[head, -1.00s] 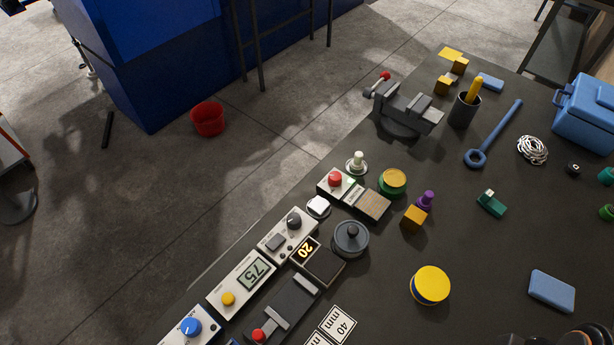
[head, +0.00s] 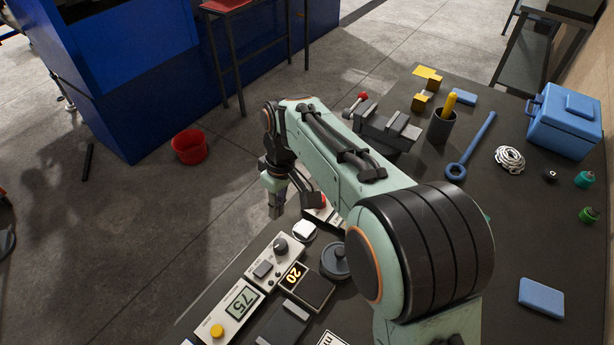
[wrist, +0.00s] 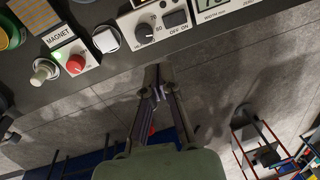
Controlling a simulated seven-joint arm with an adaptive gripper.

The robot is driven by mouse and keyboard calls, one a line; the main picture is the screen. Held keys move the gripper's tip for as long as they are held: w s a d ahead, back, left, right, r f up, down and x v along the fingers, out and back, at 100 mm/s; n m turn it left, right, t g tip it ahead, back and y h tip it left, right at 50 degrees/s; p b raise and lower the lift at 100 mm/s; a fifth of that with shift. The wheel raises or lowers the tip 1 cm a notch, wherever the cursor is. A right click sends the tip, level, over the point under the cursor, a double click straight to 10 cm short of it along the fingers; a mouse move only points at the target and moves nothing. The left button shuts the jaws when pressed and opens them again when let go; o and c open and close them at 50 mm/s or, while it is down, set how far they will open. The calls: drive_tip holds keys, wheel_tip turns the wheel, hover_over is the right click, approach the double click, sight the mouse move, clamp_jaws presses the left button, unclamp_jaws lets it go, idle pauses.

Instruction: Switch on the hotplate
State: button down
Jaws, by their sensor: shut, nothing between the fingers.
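A pale control box with a dark round knob and a rocker switch (head: 263,269) stands at the table's edge in the head view. The dark plate (head: 313,292) with a lit "20" display is beside it. In the wrist view the knob (wrist: 145,33) has numbers around it, and the switch (wrist: 176,18) has "OFF ON" printed below it. I cannot tell which way the switch is tipped. My gripper (head: 276,214) is shut and empty, above and beyond the box, near the table edge. Its fingertips (wrist: 157,70) show just off the box's edge in the wrist view, touching nothing.
A white square button (head: 304,230) is beside the box. The magnet box with a red button (wrist: 75,62) is farther along the edge. A box reading "75" (head: 241,301) stands on the other side. A grey round weight (head: 335,261) is nearby. Beyond the edge is open floor.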

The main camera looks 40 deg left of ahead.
sight(258, 274)
drive_tip(key=shift+n+g+h, duration=0.3)
drive_tip(key=shift+n, duration=0.2)
drive_tip(key=s+f, duration=0.1)
drive_tip(key=s+a, duration=0.1)
drive_tip(key=s+f, duration=0.1)
drive_tip(key=s, duration=0.1)
drive_tip(key=shift+a+f, duration=0.35)
drive_tip(key=shift+a, duration=0.05)
drive_tip(key=shift+s+f, duration=0.1)
drive_tip(key=f, duration=0.4)
drive_tip(key=s+f, duration=0.1)
drive_tip(key=f, duration=0.4)
drive_tip(key=s+f, duration=0.1)
drive_tip(key=f, duration=0.3)
drive_tip(key=shift+f, duration=0.3)
